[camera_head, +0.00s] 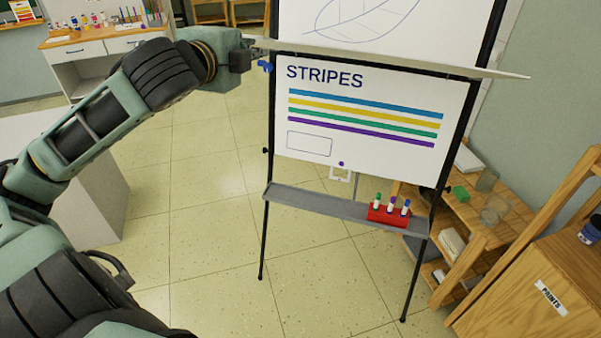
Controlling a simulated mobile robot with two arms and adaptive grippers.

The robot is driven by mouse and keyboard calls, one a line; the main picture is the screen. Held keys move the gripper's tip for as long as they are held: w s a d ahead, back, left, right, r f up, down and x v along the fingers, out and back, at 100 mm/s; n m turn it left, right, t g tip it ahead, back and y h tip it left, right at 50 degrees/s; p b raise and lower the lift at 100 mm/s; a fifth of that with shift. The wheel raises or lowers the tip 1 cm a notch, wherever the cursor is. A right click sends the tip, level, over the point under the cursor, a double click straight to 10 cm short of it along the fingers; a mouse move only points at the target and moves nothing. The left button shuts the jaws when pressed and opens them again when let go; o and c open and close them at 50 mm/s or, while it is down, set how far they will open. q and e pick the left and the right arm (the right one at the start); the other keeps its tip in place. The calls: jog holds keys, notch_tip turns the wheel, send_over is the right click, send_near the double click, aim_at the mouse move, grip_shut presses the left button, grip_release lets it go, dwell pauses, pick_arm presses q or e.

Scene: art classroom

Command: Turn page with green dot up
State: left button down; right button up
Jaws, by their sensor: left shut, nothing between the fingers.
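A flip chart stands on a black easel. Its lower visible page is headed "STRIPES" (375,115), with blue, yellow, green and purple stripes and an empty box. A small purple dot (341,164) is at its bottom edge, above a white tab (340,175). Above it hangs a page with a leaf drawing (365,18), ending in a pale, wide bottom edge (400,60) that juts out past the easel on both sides. My left gripper (256,55) is shut and empty beside the left end of that edge; I cannot tell if they touch. I see no green dot. My right gripper is out of view.
The easel's grey ledge (320,203) holds a red block (387,215) with 3 markers. A wooden shelf with glass jars (495,208) and a cabinet labelled "PAINTS" (550,297) stand at right. A white desk (100,45) is at back left. The floor left of the easel is clear.

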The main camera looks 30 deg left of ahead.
pick_arm(q)
jog(key=shift+w+a+r, duration=0.1)
jog(key=shift+w+r, duration=0.1)
jog(key=shift+r, duration=0.35)
jog(key=shift+w+r, duration=0.2)
jog(key=shift+r, duration=0.35)
jog(key=w+a+r, duration=0.1)
jog(key=w+r, duration=0.4)
jog(key=r, duration=0.4)
jog(key=shift+a, duration=0.2)
jog(key=shift+w, duration=0.15)
jog(key=w+a+r, duration=0.2)
jog(key=w+r, duration=0.5)
jog(key=shift+w+r, duration=0.15)
dwell(0.5)
jog(key=shift+a+r, duration=0.1)
